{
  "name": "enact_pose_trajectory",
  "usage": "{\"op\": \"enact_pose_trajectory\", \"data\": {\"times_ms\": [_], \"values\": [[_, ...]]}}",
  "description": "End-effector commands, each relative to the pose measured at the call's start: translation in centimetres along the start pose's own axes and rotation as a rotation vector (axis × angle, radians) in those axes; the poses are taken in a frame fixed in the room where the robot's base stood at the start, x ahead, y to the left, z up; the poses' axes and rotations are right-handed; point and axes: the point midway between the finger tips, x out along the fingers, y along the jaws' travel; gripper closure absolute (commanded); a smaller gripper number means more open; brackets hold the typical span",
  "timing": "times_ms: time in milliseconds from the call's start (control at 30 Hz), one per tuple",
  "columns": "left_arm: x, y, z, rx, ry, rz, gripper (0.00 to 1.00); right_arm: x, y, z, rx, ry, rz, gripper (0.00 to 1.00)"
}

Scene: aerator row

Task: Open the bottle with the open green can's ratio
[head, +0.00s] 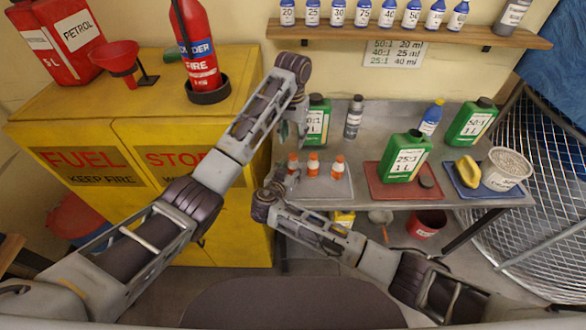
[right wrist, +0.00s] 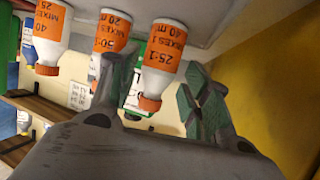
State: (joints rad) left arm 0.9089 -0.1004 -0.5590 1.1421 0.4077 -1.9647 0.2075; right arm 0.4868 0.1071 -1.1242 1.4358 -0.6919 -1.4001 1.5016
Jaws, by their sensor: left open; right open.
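The open green can (head: 405,160), labelled 25:1, stands on a red mat (head: 381,190) with its dark cap (head: 427,181) lying beside it. Three small white bottles with orange caps and labels stand on a grey tray. The left one (head: 293,164) reads 25:1 in the right wrist view (right wrist: 163,58); the middle one (head: 313,165) appears to read 50:1 (right wrist: 108,35); the right one (head: 338,167) appears to read 40:1 (right wrist: 48,32). My right gripper (head: 284,183) is open beside the 25:1 bottle, which shows between its fingers (right wrist: 155,100). My left gripper (head: 286,130) is open above and behind the bottles' left end.
Other green cans (head: 316,120) (head: 473,122) have caps on. A grey bottle (head: 354,117) and blue bottle (head: 431,118) stand behind. A blue tray (head: 480,187) holds a yellow item and a tub (head: 505,170). The yellow cabinet (head: 130,110) borders the bench's left.

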Motion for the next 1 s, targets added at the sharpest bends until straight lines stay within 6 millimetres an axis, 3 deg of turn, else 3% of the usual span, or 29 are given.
{"op": "enact_pose_trajectory", "data": {"times_ms": [300,800,1000], "values": [[0.0,0.0,0.0,0.0,0.0,0.0,0.57,3.1,0.1,-0.1,0.0,0.001,0.002,0.52],[0.0,0.0,0.0,0.0,0.0,0.0,0.57,3.9,0.0,0.0,0.001,-0.001,0.001,0.52],[0.0,0.0,0.0,0.0,0.0,0.0,0.57,3.9,0.1,0.0,0.001,-0.001,0.001,0.76]]}}
